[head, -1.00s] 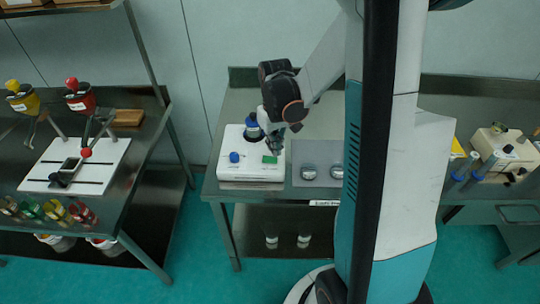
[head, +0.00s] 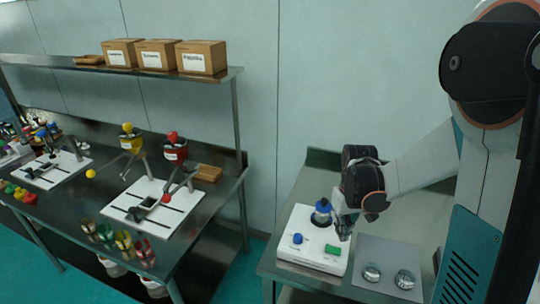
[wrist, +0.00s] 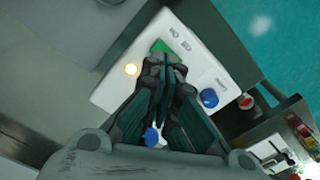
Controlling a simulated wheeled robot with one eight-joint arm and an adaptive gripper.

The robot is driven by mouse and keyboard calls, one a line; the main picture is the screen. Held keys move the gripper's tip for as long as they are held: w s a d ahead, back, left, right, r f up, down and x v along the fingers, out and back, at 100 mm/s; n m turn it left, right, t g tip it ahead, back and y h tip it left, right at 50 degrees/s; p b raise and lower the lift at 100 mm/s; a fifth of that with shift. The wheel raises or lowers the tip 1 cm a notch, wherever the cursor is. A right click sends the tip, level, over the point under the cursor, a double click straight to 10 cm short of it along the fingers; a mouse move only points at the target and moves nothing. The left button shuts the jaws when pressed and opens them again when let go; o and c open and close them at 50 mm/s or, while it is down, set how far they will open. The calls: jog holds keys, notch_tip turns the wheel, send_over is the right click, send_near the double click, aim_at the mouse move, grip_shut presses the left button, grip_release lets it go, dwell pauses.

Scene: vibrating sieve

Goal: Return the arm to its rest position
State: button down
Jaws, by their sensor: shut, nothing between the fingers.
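My gripper (head: 344,226) is shut and empty, at the right side of the white sieve machine (head: 307,262) in the head view. In the wrist view my gripper's fingers (wrist: 166,68) are together over the white machine (wrist: 113,88). My arm reaches in from the right, bent down at the wrist. A blue-topped container (head: 321,212) stands on the back of the machine, close beside the gripper. Whether they touch I cannot tell. The machine carries a blue knob (head: 297,238) and a green button (head: 333,249); the wrist view also shows a lit yellowish spot.
Two round metal pieces (head: 372,272) (head: 405,279) sit on a grey mat (head: 386,252) right of the machine. A left table holds white boards (head: 152,208) with red and yellow funnel stands. Several cardboard boxes (head: 201,57) stand on a shelf above. Wall lies behind.

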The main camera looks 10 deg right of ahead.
jog(key=s+a+r+t+b, duration=0.3)
jog(key=a+r+b, duration=0.1)
jog(key=a+r, duration=0.5)
jog(key=s+a+t+b, duration=0.2)
jog(key=s+a+t, duration=0.2)
jog(key=s, duration=0.6)
jog(key=shift+a+r+n+b, duration=0.35)
jog(key=shift+a+r+n, duration=0.1)
jog(key=shift+a, duration=0.15)
